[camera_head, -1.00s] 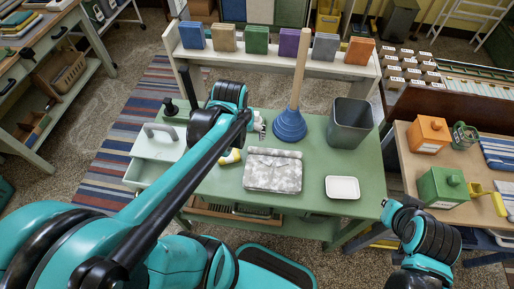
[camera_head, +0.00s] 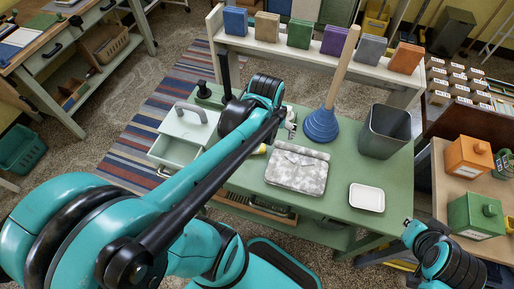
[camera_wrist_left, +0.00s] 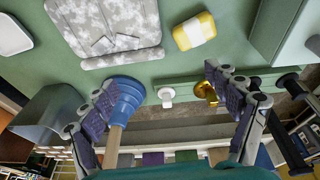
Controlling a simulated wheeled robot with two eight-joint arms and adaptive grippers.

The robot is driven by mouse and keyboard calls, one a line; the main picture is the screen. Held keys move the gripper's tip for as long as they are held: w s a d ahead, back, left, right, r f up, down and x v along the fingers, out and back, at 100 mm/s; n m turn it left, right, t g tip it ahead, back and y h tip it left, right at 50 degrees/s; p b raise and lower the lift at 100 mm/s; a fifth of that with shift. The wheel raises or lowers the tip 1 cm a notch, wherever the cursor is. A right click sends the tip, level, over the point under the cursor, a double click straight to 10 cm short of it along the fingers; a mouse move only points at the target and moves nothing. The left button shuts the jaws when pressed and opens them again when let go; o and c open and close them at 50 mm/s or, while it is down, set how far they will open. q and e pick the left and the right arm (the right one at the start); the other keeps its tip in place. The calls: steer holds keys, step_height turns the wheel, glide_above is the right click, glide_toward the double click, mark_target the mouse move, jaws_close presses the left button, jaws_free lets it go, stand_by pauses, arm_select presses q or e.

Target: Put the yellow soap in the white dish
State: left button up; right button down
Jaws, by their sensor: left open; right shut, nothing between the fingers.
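In the head view only a sliver of the soap (camera_head: 260,149) shows past my left arm. The white dish (camera_head: 367,197) lies near the table's front right and looks empty; it also shows in the left wrist view (camera_wrist_left: 14,36). My left gripper (camera_wrist_left: 161,80) is open and empty over the table, with the soap beyond its fingertips; in the head view its fingers are mostly hidden by the arm. My right gripper (camera_head: 407,226) is shut and empty beside the table's right edge.
A folded grey patterned cloth (camera_head: 297,168) lies between soap and dish. A blue plunger (camera_head: 321,125) and a grey bin (camera_head: 385,130) stand behind. A pale drawer box (camera_head: 181,140) is on the left. Bare table surrounds the dish.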

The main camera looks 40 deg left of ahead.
arm_select(q)
steer(key=a+f+n+g, duration=0.1)
steer(key=a+f, duration=0.1)
steer(key=f, duration=0.1)
steer(key=w+a+f+n+g+b, duration=0.1)
steer(key=a+f, duration=0.2)
steer(key=a+f+n+g, duration=0.1)
steer(key=a+f, duration=0.2)
steer(key=shift+w+f+n+h, duration=0.2)
steer(key=shift+n+h, duration=0.1)
steer(key=shift+h, duration=0.1)
steer(key=shift+a+f+b, duration=0.2)
steer(key=shift+f+b, duration=0.1)
step_height(320, 180, down, 8)
steer(key=b, duration=0.3)
steer(key=shift+w+d+r+b, duration=0.1)
steer(key=shift+r+b, duration=0.15)
steer(key=shift+b, duration=0.15)
steer(key=shift+r, duration=0.15)
steer(key=c, duration=1.1)
